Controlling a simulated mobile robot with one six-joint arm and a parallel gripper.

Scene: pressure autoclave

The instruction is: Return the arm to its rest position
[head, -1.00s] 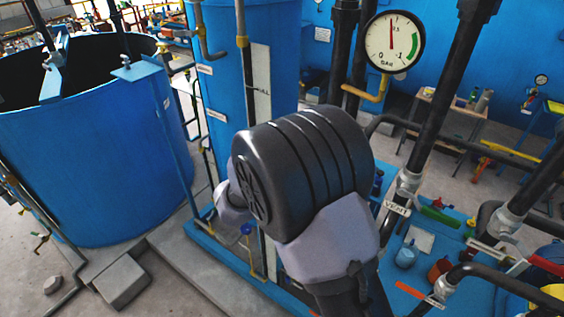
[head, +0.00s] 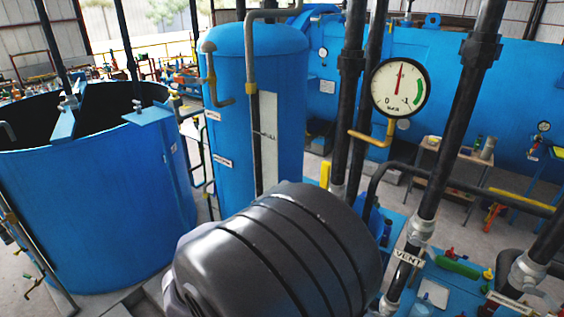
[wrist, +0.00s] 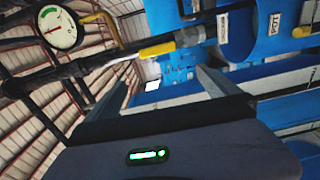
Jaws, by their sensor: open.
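My gripper (wrist: 160,92) shows in the wrist view, with its two fingers spread apart and nothing between them. Beyond the fingers are blue surfaces and pipework. In the head view a large black rounded joint (head: 285,255) of my arm fills the bottom middle, in front of the blue column. My gripper itself does not show in the head view.
A pressure gauge (head: 400,88) hangs on black pipes to the right. A tall blue column (head: 285,100) stands behind my arm. An open blue tank (head: 90,200) is at left. A pipe tagged VENT (head: 408,258) is close at right. A yellow-handled lever (wrist: 157,50) crosses the wrist view.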

